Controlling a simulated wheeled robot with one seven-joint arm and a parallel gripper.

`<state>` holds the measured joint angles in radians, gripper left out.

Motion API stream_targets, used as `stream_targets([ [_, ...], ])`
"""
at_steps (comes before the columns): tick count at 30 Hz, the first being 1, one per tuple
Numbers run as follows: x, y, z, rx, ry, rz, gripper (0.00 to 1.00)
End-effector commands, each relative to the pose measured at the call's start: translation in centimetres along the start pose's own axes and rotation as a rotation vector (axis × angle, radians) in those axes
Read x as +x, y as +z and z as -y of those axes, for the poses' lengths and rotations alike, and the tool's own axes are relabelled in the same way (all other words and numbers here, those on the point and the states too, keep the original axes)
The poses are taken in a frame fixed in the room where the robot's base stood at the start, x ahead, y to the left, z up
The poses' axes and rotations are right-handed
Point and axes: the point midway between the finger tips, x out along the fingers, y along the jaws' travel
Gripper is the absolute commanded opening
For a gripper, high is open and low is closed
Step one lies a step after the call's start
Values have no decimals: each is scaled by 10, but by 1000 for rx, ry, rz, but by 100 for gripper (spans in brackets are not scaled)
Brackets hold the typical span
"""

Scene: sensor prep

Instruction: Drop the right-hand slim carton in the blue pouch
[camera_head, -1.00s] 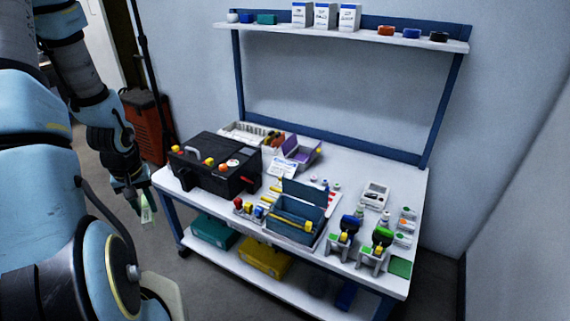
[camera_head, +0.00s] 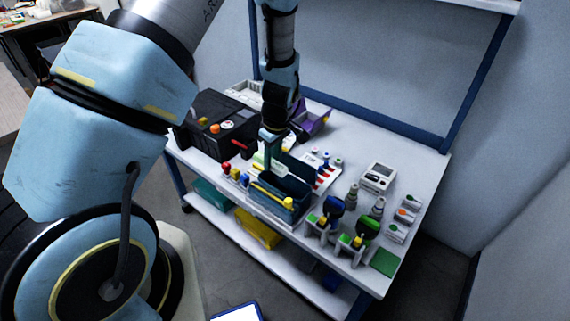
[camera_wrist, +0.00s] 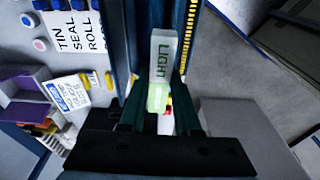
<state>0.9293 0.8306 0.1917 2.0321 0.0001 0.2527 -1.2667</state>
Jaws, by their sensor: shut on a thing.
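My gripper (camera_head: 271,140) is over the workbench, pointing down beside the left end of the open blue pouch (camera_head: 262,195). In the head view the carton is mostly hidden by the fingers. The pouch has a raised dark flap at the back and a yellow-ended tool across its front. I cannot tell whether the carton is directly above its opening.
A black toolbox (camera_head: 208,135) stands left of the pouch, with a purple holder (camera_head: 316,122) behind. Small coloured knobs line the bench's front left. Two stands with blue and green tops (camera_head: 362,238) and a white meter (camera_head: 377,177) are to the right.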

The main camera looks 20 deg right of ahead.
Motion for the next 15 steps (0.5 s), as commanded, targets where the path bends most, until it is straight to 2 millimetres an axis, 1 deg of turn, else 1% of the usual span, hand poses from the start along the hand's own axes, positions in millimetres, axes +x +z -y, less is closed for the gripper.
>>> stream_targets([
  [1,1,12,-7,-6,0,-2,0],
  [3,2,22,-13,-24,1,-3,0],
  [6,2,30,-17,-38,2,-5,0],
  [11,6,34,-19,-45,2,-4,0],
  [15,14,35,-19,-43,2,-4,0],
])
